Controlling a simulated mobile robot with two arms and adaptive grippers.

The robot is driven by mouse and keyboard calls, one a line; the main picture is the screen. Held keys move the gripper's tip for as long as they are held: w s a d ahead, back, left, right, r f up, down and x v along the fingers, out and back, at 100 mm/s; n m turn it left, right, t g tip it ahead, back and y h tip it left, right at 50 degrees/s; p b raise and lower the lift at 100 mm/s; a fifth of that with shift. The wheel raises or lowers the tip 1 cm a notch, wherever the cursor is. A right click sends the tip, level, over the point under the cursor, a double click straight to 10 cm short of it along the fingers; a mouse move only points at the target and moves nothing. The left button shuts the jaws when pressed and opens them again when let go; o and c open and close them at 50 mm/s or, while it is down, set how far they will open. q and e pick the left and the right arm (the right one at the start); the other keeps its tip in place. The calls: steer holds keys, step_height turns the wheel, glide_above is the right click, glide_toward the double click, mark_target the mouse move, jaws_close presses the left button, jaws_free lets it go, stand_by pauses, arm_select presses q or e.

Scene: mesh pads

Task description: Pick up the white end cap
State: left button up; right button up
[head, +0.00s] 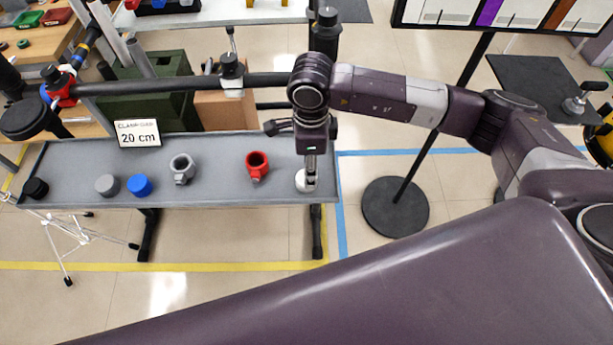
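The white end cap (301,183) stands at the right end of the long grey tray table (225,190). My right gripper (311,176) points down from above, with its fingertips at the cap and overlapping it in the head view. The finger in front hides part of the cap. I cannot tell whether the fingers are closed on it or only beside it. The cap appears to rest on the table surface. My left gripper is not in view.
On the table are a red clamp (257,166), a grey clamp (182,168), a blue cap (140,185), a grey cap (107,185) and a black cap (35,188). A "20 cm" sign (138,134) stands at the back edge.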

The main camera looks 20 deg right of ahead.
step_height(320, 180, down, 4)
steer(key=shift+a+f+p, duration=0.15)
steer(key=shift+p, duration=0.15)
steer(key=shift+c, duration=0.5)
steer(key=c, duration=0.6)
